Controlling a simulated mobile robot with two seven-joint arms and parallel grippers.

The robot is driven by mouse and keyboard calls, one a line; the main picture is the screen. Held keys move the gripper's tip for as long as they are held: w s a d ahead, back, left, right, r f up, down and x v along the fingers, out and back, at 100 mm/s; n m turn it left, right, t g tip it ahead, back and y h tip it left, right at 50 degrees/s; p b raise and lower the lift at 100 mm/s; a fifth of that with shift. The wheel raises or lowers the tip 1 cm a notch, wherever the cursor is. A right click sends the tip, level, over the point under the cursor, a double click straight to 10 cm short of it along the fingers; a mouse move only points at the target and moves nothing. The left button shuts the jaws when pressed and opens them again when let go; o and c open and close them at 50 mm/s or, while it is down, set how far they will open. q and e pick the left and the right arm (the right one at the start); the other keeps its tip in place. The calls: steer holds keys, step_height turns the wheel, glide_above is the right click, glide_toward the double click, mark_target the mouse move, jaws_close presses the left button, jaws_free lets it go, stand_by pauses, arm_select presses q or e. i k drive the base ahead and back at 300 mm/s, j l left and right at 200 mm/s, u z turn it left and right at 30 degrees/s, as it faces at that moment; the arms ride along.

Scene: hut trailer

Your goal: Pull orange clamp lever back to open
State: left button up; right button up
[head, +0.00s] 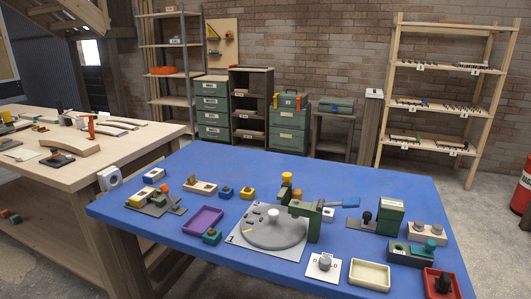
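Which part is the orange clamp lever is not certain at this size. An upright orange piece (91,127) stands on the wooden bench at the left, near curved wooden parts. On the blue table, a small fixture on a grey plate (150,209) sits at the left and has a small orange-yellow part (164,188) standing up. A green fixture (313,220) with a yellow top piece beside it stands at the middle, by a round grey turntable (272,234). Neither of my grippers is in view.
The wooden bench (40,175) adjoins at left. Shelves and green drawers line the brick wall.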

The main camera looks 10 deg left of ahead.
mark_target(164, 188)
steer(key=i+j+z, duration=0.25)
steer(key=j+z, duration=0.2)
steer(key=j, duration=0.95)
steer(key=j+z, duration=0.45)
steer(key=j, duration=0.95)
